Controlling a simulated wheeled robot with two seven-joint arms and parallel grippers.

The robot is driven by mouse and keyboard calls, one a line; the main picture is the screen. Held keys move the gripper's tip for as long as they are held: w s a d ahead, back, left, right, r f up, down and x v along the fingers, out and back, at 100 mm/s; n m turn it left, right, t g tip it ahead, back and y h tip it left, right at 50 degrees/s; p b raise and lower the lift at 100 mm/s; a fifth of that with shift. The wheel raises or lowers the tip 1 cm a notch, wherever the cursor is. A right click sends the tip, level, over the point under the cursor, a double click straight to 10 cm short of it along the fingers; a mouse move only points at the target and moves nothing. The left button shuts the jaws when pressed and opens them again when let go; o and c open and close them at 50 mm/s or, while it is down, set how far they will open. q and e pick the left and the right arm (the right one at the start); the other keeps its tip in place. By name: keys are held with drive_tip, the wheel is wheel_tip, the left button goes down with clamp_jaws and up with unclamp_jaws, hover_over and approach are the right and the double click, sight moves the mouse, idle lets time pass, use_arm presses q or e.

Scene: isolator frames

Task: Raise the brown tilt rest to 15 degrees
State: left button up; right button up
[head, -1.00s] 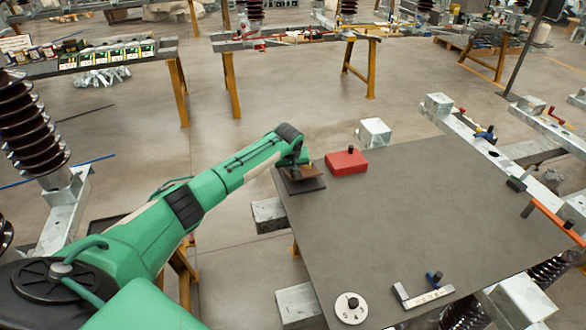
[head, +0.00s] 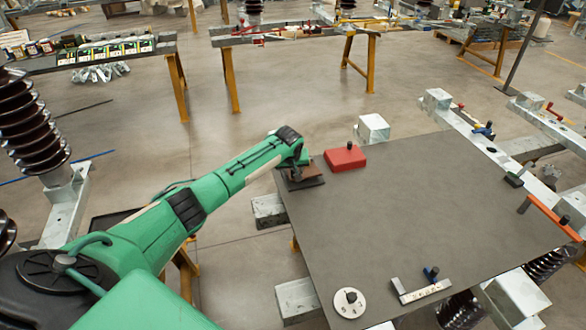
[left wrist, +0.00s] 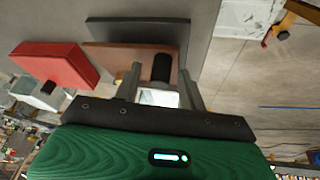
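The brown tilt rest (head: 294,185) is at the far left corner of the dark table, on a dark base plate (head: 316,182). My left gripper (head: 299,172) is right over it and hides much of it. In the left wrist view the brown plate (left wrist: 112,56) lies against the dark base (left wrist: 130,30). A black knob (left wrist: 162,68) stands at the plate's edge, between the two fingers of my left gripper (left wrist: 160,84). Gaps show on both sides of the knob, so the fingers are open around it. The plate's angle is hard to read. My right gripper is not in view.
A red block (head: 345,159) with a black knob sits close to the right of the rest. A round numbered dial (head: 349,303) and a small angled scale piece (head: 424,291) lie at the table's near edge. The table's middle (head: 430,210) is clear.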

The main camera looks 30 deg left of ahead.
use_arm(q)
drive_tip(key=shift+s+r, duration=0.1)
drive_tip(key=shift+r, duration=0.45)
drive_tip(key=b+v, duration=0.1)
drive_tip(key=v, duration=1.1)
drive_tip(key=shift+s+r, duration=0.25)
drive_tip(key=shift+d, duration=0.15)
